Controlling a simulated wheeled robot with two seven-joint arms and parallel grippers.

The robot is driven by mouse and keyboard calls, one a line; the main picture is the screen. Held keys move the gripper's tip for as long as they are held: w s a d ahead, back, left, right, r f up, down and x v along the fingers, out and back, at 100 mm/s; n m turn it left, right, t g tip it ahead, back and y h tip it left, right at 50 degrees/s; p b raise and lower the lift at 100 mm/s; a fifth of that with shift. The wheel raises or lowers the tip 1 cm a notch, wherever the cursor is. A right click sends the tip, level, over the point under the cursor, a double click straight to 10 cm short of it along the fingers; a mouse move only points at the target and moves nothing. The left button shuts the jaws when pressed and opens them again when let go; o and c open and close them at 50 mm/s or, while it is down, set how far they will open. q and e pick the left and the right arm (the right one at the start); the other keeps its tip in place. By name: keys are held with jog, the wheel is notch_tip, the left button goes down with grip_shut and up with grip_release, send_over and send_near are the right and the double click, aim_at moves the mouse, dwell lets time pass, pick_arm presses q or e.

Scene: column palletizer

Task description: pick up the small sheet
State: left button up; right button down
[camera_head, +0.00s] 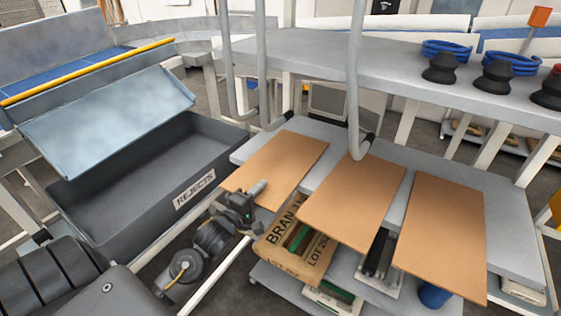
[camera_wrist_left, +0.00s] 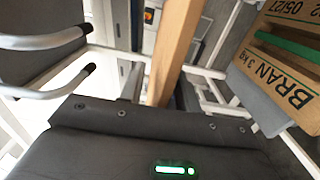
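Three flat brown sheets lie side by side on the grey shelf. The small sheet (camera_head: 280,165) is the leftmost in the head view, its near end reaching past the shelf edge. My left gripper (camera_head: 254,191) is at that near edge, one finger showing over the sheet's top; the other finger is hidden. In the left wrist view, a brown sheet edge (camera_wrist_left: 175,45) runs down the middle, edge-on, and goes behind the dark gripper body. I cannot tell whether the fingers press on it. My right gripper is not in view.
The middle sheet (camera_head: 352,197) and right sheet (camera_head: 441,235) overhang the shelf (camera_head: 420,165). A bran bag (camera_head: 290,250) lies below them. The dark rejects bin (camera_head: 140,180) stands left. Bent grey tubes (camera_head: 356,80) with black ends hang over the shelf.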

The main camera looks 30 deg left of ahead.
pick_arm(q)
jog(key=shift+w, duration=0.4)
jog(key=shift+c, duration=0.2)
grip_shut()
